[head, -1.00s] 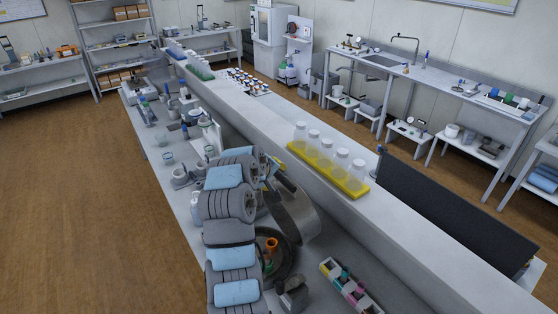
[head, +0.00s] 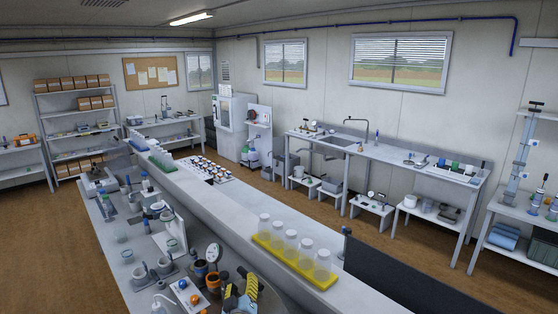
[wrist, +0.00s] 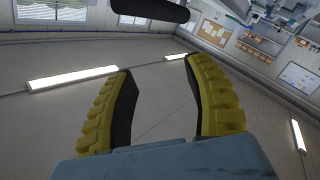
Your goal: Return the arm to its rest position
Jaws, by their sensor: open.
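My gripper (wrist: 160,68) shows in the wrist view with its two yellow and black fingers spread apart and nothing between them. In the head view, my gripper (head: 240,290) shows at the bottom edge, beside the near side of the long bench (head: 225,224). Its yellow fingers point up there. Most of my arm lies below the head picture and is hidden.
A yellow rack of clear bottles (head: 295,263) stands on the raised bench shelf, right of my gripper. A round dial (head: 214,252) and small pots (head: 140,273) stand close on its left. A dark panel (head: 400,285) is at lower right. Open floor (head: 60,260) lies at left.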

